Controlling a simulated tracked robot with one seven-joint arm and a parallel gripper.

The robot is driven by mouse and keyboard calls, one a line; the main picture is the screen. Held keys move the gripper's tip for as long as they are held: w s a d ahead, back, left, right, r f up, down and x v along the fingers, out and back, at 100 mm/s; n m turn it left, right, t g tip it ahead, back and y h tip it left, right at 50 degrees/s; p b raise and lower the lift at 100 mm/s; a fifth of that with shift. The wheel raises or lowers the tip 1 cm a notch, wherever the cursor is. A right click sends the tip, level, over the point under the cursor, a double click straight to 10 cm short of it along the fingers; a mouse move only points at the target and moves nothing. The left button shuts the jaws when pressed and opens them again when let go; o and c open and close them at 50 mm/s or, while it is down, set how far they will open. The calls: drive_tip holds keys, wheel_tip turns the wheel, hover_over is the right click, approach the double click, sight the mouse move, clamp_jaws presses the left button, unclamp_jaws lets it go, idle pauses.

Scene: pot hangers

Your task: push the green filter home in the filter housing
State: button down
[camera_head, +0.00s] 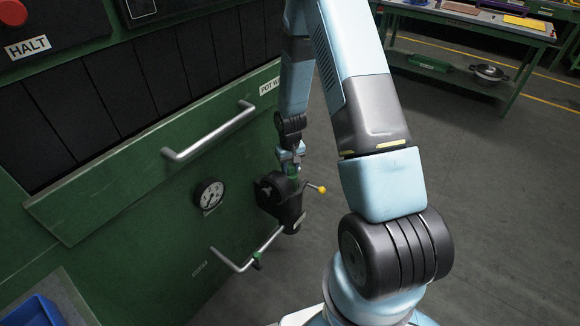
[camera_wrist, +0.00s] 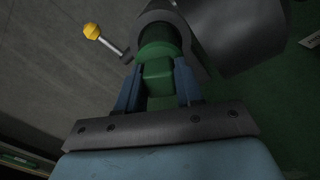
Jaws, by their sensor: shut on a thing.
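The green filter (camera_wrist: 158,72) is between the fingers of my gripper (camera_wrist: 158,88) in the wrist view. My gripper is shut on its blocky near end. Its round far part sits inside the mouth of the dark filter housing (camera_wrist: 185,22); how deep it is cannot be told. In the head view the housing (camera_head: 270,190) is mounted on the green machine front. My gripper (camera_head: 291,163) is just above it, with a bit of the green filter (camera_head: 293,172) showing between them. A lever with a yellow knob (camera_head: 322,189) sticks out beside the housing; the knob also shows in the wrist view (camera_wrist: 92,31).
A pressure gauge (camera_head: 209,195) and a long handle (camera_head: 210,134) are on the green panel left of the housing. A blue bin (camera_head: 36,312) stands at lower left. Floor to the right is clear up to a green table (camera_head: 470,62).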

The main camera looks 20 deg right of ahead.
sight(290, 175)
drive_tip(key=shift+f, duration=2.1)
drive_tip(key=c, duration=0.6)
unclamp_jaws()
drive_tip(key=shift+c, duration=0.2)
wheel_tip(290, 175, up, 14)
drive_tip(key=shift+f, duration=0.15)
